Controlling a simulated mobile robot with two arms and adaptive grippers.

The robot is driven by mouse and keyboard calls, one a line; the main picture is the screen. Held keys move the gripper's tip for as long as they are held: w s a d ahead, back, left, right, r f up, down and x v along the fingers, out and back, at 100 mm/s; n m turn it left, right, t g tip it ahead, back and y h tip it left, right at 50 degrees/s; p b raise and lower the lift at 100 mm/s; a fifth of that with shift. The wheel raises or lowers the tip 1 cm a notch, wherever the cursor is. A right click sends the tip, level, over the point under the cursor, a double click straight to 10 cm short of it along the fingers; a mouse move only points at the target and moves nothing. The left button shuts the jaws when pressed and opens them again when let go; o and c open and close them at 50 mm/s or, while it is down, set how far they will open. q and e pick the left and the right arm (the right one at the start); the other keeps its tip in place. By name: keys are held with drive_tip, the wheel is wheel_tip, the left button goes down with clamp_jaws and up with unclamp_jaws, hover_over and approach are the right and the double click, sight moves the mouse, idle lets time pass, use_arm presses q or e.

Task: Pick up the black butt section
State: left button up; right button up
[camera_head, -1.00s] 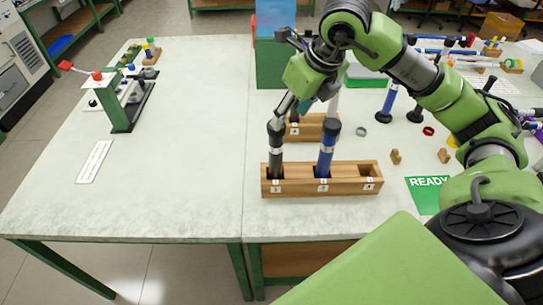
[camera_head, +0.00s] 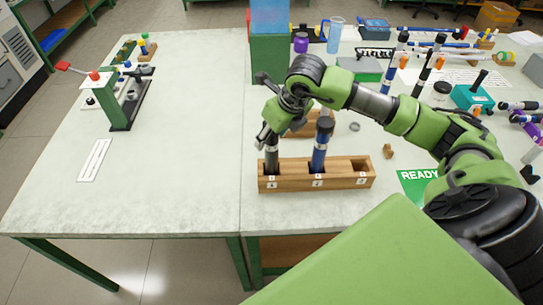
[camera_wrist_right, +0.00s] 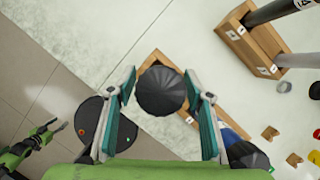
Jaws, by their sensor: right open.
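The black butt section (camera_head: 271,162) stands upright in the left slot of the wooden rack (camera_head: 345,182), the one labelled 3 or similar. My right gripper (camera_head: 268,136) is over its top, pointing down. In the right wrist view the section's round black end (camera_wrist_right: 160,90) lies between the two teal-padded fingers of the right gripper (camera_wrist_right: 163,110). The fingers are apart, with a gap visible on each side. My left gripper (camera_wrist_right: 48,132) shows small at the lower left of the right wrist view; its jaw state is unclear. It is out of the head view.
A blue section (camera_head: 320,150) stands in the middle slot; the right slot is empty. A second wooden rack (camera_head: 300,126) is just behind. A green READY card (camera_head: 415,184) lies to the right. The table's left half is largely clear.

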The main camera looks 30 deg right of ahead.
clamp_jaws()
drive_tip(key=shift+r, duration=0.1)
